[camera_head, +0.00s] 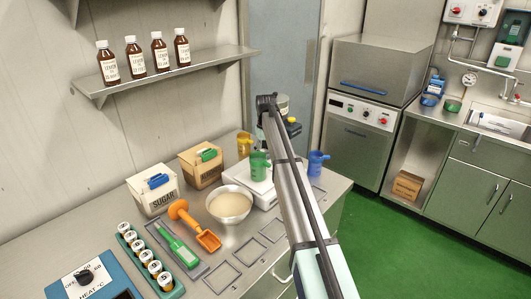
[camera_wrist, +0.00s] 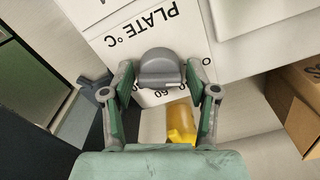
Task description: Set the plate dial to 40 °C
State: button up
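The plate dial is a grey knob (camera_wrist: 160,66) on a white panel (camera_wrist: 112,48) marked "PLATE °C", seen upside down in the wrist view. Scale marks near "60" and a "0" show beside the knob; the rest of the scale is hidden, and I cannot read the setting. My gripper (camera_wrist: 160,79) is open, with one finger on each side of the knob and what look like narrow gaps. I cannot tell whether either finger touches it. In the head view my arm hides the gripper and the dial.
A yellow jug (camera_wrist: 181,120) shows just below the knob in the wrist view. In the head view a green jug (camera_head: 260,165), a blue jug (camera_head: 317,163) and a bowl (camera_head: 229,203) stand near my arm. A blue "HEAT °C" box (camera_head: 112,271) is at front left.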

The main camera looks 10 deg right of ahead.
jog(key=c, duration=0.6)
jog(key=shift+m, duration=0.4)
jog(key=m, duration=0.3)
jog(key=shift+m, duration=2.5)
jog(key=o, duration=1.1)
jog(key=shift+o, duration=0.2)
